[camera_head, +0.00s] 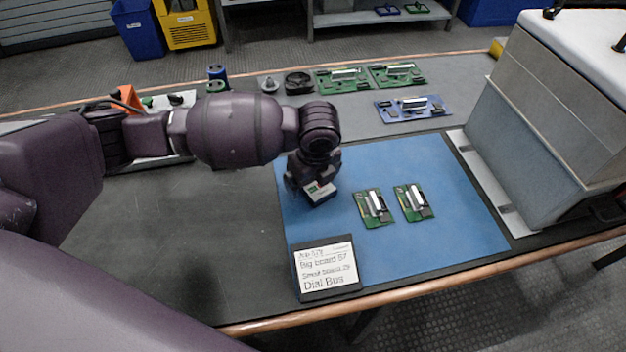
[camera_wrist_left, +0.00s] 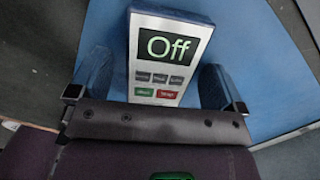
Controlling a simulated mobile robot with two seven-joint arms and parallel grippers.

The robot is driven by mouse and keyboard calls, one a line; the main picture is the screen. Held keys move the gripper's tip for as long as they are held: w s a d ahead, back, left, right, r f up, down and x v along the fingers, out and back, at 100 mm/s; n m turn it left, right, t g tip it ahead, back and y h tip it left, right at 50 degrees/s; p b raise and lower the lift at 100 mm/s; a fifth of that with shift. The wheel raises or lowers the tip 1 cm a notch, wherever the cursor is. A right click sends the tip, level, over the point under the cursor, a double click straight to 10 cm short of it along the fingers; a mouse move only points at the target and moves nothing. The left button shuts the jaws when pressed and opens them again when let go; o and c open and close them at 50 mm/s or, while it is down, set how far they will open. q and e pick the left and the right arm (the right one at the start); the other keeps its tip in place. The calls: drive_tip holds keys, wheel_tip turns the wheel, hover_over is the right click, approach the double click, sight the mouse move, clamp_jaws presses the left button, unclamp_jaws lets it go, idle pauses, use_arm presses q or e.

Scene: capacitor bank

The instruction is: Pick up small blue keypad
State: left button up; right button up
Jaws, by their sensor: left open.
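The small keypad (camera_head: 321,193) lies on the blue mat (camera_head: 385,260), partly hidden under my left gripper in the head view. In the left wrist view the keypad (camera_wrist_left: 166,58) shows a light grey-blue body, a dark screen reading "Off", and grey, green and red buttons. My left gripper (camera_head: 312,186) points down over it. In the left wrist view the gripper's blue fingers (camera_wrist_left: 155,82) stand open on either side of the keypad's lower end. I cannot tell whether either finger touches it. My right gripper is not in view.
Two small green boards (camera_head: 373,208) lie right of the keypad. A sign (camera_head: 326,268) stands at the mat's front left. A large grey-white housing (camera_head: 545,110) stands at the right. Green boards (camera_head: 342,80) and a blue board (camera_head: 413,108) lie at the back.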

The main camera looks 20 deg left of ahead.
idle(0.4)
use_arm(q)
drive_tip(key=shift+f, duration=0.1)
drive_tip(key=c, duration=1.1)
